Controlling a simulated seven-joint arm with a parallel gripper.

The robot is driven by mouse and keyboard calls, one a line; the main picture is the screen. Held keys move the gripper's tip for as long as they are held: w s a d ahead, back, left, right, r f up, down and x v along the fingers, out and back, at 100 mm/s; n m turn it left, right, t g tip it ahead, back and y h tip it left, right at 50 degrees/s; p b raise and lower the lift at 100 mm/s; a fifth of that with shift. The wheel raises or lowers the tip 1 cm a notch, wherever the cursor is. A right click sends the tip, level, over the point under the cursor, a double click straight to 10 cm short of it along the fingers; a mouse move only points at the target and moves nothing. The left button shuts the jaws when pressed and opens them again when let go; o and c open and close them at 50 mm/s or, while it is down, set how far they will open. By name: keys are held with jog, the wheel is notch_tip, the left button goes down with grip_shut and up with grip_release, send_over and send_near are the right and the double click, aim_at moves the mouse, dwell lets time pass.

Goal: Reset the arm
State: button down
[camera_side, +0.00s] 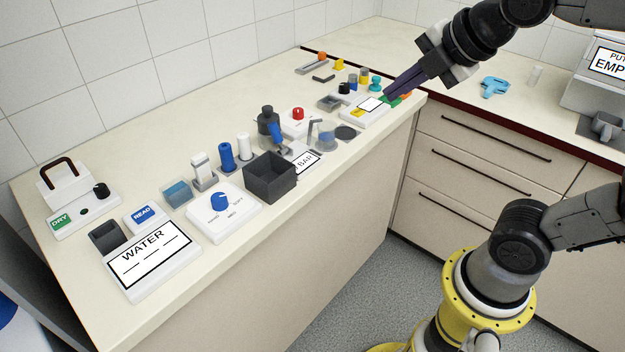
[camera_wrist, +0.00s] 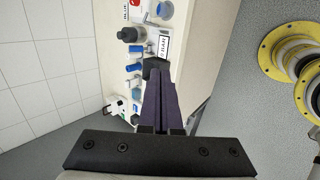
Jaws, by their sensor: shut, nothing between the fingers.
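My gripper (camera_side: 388,98) is shut, its two dark purple fingers pressed together with nothing between them. In the wrist view the fingers (camera_wrist: 158,100) run up the middle of the picture, tips near a dark open box (camera_wrist: 153,66).
The counter (camera_side: 330,192) holds a dark open box (camera_side: 270,178), a white block with a blue knob (camera_side: 222,208), a WATER sign block (camera_side: 150,258), a red-knobbed block (camera_side: 297,122) and several small holders. A cyan object (camera_side: 494,87) lies on the right counter. Floor shows below.

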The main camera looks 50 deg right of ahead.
jog(key=s+f+m+g, duration=0.1)
jog(key=s+f+m, duration=0.3)
jog(key=m, duration=0.5)
jog(key=s+a+f+m+g, duration=0.1)
jog(key=s+f+m, duration=0.3)
jog(key=m, duration=0.4)
jog(key=shift+s+m+g+y, duration=0.3)
jog(key=shift+s+m+y, duration=0.1)
jog(key=shift+s, duration=0.4)
